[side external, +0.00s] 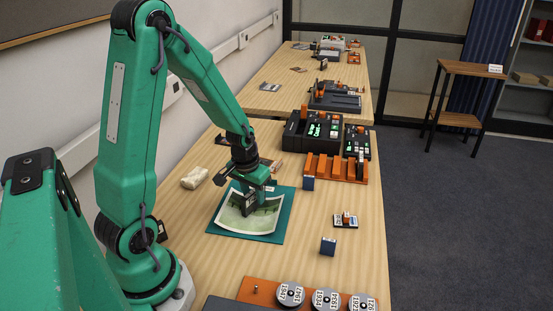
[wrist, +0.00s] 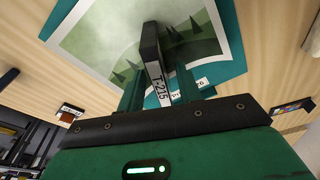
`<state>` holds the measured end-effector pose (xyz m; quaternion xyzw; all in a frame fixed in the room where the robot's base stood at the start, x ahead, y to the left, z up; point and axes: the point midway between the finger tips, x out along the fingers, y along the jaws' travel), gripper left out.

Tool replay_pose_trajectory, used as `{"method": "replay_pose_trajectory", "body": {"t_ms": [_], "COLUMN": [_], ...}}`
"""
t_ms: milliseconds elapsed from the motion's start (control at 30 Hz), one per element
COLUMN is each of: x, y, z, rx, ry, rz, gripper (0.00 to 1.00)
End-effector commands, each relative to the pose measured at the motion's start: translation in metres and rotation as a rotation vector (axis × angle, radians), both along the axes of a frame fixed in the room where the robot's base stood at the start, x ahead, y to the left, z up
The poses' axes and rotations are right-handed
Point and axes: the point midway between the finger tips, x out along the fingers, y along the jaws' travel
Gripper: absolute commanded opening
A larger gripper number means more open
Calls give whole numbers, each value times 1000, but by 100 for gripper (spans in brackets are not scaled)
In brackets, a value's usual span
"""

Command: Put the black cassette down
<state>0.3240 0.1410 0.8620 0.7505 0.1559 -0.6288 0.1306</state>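The black cassette (wrist: 150,45) has a white label reading T-215 and stands on edge between the two green fingers of my gripper (wrist: 161,85) in the wrist view. The fingers appear shut on it. In the side view my gripper (side external: 250,188) points down with the dark cassette (side external: 250,204) over a curled green landscape photo (side external: 232,219) on a teal mat (side external: 272,231). Whether the cassette's lower edge touches the photo cannot be told.
A cream block (side external: 195,178) lies left of the mat. An orange slotted rack (side external: 335,170) and black devices (side external: 312,132) stand behind it. An orange tray with round dials (side external: 262,290) is at the front. Bare wood lies right of the mat.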

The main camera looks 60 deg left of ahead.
Motion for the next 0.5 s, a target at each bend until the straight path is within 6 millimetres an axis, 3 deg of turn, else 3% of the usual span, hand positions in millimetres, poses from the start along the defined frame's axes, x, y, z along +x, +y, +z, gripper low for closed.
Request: {"method": "replay_pose_trajectory", "body": {"t_ms": [500], "x": [-6], "y": [-3], "z": [45], "rx": [2], "ry": [-5], "rz": [0], "gripper": [35]}}
